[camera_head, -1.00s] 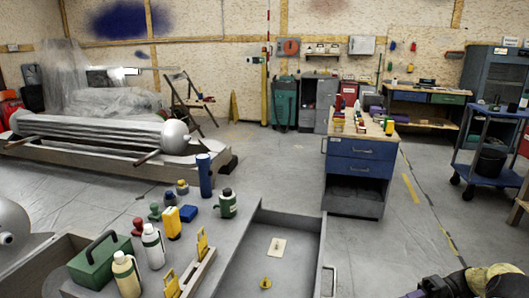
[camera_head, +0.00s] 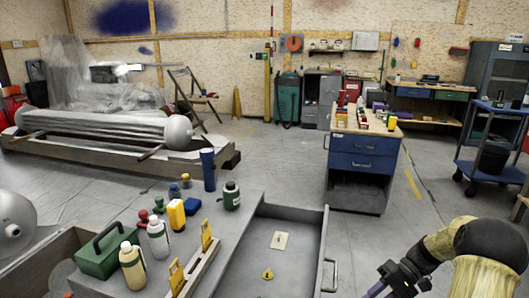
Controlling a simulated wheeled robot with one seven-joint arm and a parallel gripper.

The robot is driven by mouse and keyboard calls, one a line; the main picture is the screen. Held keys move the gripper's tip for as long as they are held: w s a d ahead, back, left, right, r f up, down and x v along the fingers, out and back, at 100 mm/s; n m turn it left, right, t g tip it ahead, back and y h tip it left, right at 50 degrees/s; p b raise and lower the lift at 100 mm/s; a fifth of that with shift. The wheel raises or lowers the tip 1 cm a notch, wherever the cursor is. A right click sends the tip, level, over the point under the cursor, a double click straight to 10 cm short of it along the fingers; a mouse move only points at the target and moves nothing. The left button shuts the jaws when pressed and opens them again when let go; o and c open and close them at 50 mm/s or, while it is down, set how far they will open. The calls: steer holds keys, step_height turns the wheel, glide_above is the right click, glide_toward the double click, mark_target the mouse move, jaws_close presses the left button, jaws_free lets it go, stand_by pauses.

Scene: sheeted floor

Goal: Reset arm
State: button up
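My arm shows at the lower right of the head view, with a dark rounded joint and yellowish links. My gripper (camera_head: 377,291) is only partly seen at the bottom edge, where dark and purple parts run out of the picture. Its fingertips are cut off or too small to tell whether they are open or shut. Nothing is seen held in it. It is to the right of the grey open drawer.
The grey drawer (camera_head: 322,240) holds a white plate (camera_head: 280,240) and a yellow piece (camera_head: 267,274). Bottles and a green toolbox (camera_head: 105,251) stand on the bench to its left. A blue cabinet (camera_head: 360,163) stands behind. A blue cart (camera_head: 488,170) is at right. Floor between is clear.

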steer(key=s+a+r+t+h, duration=0.3)
steer(key=s+a+h, duration=0.2)
steer(key=s+a, duration=0.15)
steer(key=s+a+r+t+h, duration=0.35)
steer(key=s+a+h, duration=0.2)
steer(key=a, duration=0.25)
steer(key=w+r+p+v, duration=0.1)
steer(key=w+p+v, duration=0.2)
steer(key=p+v, duration=1.2)
steer(key=w+p+v, duration=0.4)
steer(key=p+v, duration=1.1)
steer(key=p, duration=0.2)
steer(key=shift+s+d+r+n, duration=0.2)
steer(key=shift+d+r+n, duration=0.1)
steer(key=shift+d+r, duration=0.3)
steer(key=shift+a, duration=0.1)
